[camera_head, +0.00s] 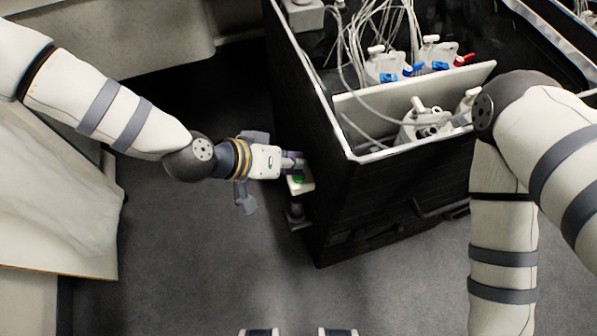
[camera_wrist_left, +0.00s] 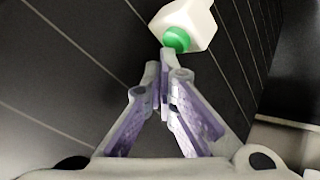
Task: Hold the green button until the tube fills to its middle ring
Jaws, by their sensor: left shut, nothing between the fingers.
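The green button (camera_head: 298,179) is a round cap on a small white box (camera_head: 307,186) on the side of the black cabinet. In the left wrist view, the green button (camera_wrist_left: 177,39) and its white box (camera_wrist_left: 188,17) are just beyond my fingertips. My left gripper (camera_head: 299,164) is shut and empty, its tips at the button. In the left wrist view, the shut left gripper (camera_wrist_left: 164,58) overlaps the button's lower edge. I cannot tell whether it is pressing. I cannot make out the tube or its rings. My right gripper is out of view.
The black cabinet (camera_head: 410,195) has an open top with white jugs (camera_head: 420,122), blue and red caps and loose tubing (camera_head: 360,40). A small dark object (camera_head: 297,214) is below the button. Grey floor (camera_head: 190,250) is open at the left. My right arm crosses the right side.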

